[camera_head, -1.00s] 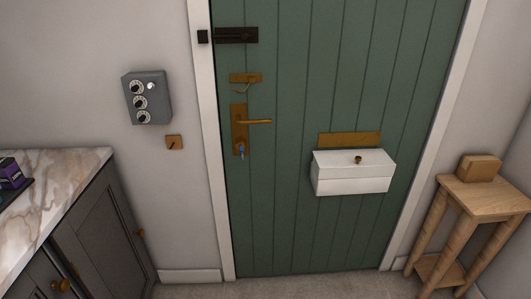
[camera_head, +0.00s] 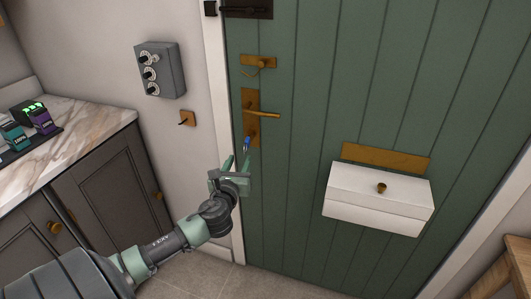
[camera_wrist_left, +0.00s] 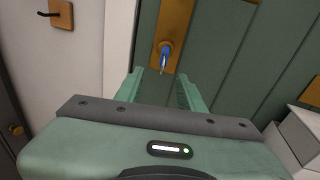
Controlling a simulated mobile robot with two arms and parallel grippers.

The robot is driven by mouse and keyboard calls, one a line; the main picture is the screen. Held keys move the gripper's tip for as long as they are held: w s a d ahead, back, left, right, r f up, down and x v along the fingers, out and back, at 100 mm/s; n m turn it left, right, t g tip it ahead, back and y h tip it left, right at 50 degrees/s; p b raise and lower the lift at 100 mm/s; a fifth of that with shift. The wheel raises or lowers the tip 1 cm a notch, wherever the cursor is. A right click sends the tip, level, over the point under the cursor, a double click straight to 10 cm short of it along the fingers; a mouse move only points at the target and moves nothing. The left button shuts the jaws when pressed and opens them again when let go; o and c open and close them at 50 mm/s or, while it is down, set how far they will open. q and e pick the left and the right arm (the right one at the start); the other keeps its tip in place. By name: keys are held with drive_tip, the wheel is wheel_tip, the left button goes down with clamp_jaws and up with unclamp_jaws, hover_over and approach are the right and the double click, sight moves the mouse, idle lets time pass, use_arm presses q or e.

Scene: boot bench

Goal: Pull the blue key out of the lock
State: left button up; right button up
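The blue key (camera_head: 247,144) sits in the lock at the lower part of the brass lock plate (camera_head: 250,99) on the green door. In the left wrist view the blue key (camera_wrist_left: 165,56) sticks out of the plate (camera_wrist_left: 177,22), ahead of my fingers and between their lines. My left gripper (camera_head: 237,164) is open and empty, a little below and in front of the key; its two fingers also show spread apart in the left wrist view (camera_wrist_left: 159,82). My right gripper is in neither view.
A brass handle (camera_head: 265,115) juts out above the key. A white letter box (camera_head: 376,205) is on the door at right. A grey dial box (camera_head: 160,70) and a small brass wall plate (camera_head: 188,118) are left of the door frame. A marble-topped cabinet (camera_head: 97,120) stands left.

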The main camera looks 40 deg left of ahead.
sight(246, 142)
use_arm(q)
drive_tip(key=w+a, duration=0.1)
drive_tip(key=w, duration=0.1)
drive_tip(key=w+a+r, duration=0.1)
drive_tip(key=w, duration=0.1)
drive_tip(key=w+a, duration=0.1)
drive_tip(key=w, duration=0.1)
drive_tip(key=shift+w+r, duration=0.1)
drive_tip(key=shift+r, duration=0.25)
drive_tip(key=shift+w+a, duration=0.2)
drive_tip(key=shift+w, duration=0.2)
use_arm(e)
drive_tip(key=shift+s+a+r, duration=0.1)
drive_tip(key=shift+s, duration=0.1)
use_arm(q)
clamp_jaws()
drive_tip(key=shift+s+f, duration=0.1)
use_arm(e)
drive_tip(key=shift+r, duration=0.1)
